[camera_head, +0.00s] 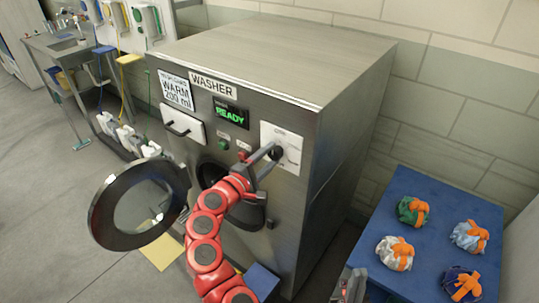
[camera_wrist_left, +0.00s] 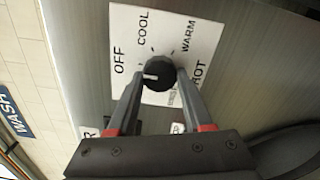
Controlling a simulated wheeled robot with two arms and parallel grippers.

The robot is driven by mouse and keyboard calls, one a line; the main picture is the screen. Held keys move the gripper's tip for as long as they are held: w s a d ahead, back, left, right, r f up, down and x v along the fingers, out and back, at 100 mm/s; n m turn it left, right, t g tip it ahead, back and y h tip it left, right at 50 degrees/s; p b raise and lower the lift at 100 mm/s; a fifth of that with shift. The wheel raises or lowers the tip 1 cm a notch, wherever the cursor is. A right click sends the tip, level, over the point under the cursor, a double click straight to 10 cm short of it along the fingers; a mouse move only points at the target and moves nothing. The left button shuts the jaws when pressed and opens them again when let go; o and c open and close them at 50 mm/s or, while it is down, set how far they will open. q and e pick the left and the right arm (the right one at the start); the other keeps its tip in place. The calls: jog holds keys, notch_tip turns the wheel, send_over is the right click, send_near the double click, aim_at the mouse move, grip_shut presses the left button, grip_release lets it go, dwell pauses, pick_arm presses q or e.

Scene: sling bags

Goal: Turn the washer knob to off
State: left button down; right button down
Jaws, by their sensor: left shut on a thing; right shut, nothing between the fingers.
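The washer (camera_head: 212,86) is a steel cabinet with a white dial plate (camera_head: 292,140) at the right of its front. In the left wrist view, the round black knob (camera_wrist_left: 158,70) sits on the plate. Around it are the labels OFF, COOL, WARM and HOT. Its white mark points left, toward the OFF side. My left gripper (camera_head: 277,153) is shut on the knob, one finger on each side; it fills the lower left wrist view (camera_wrist_left: 161,80). My right gripper (camera_head: 350,285) is low at the bottom edge, partly cut off, shut and empty.
The washer's round door (camera_head: 104,218) stands open at left. The display reads READY, and a card reads WARM 200 ml. A blue table (camera_head: 433,190) at right holds several wrapped bundles with orange ties. A sink bench (camera_head: 45,42) is at far left.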

dwell(0.5)
pick_arm(q)
jog(key=shift+c, duration=1.5)
grip_release()
jog(key=p+v, duration=0.3)
jog(key=v, duration=1.4)
jog(key=shift+s+a+p, duration=0.15)
jog(key=shift+p, duration=0.2)
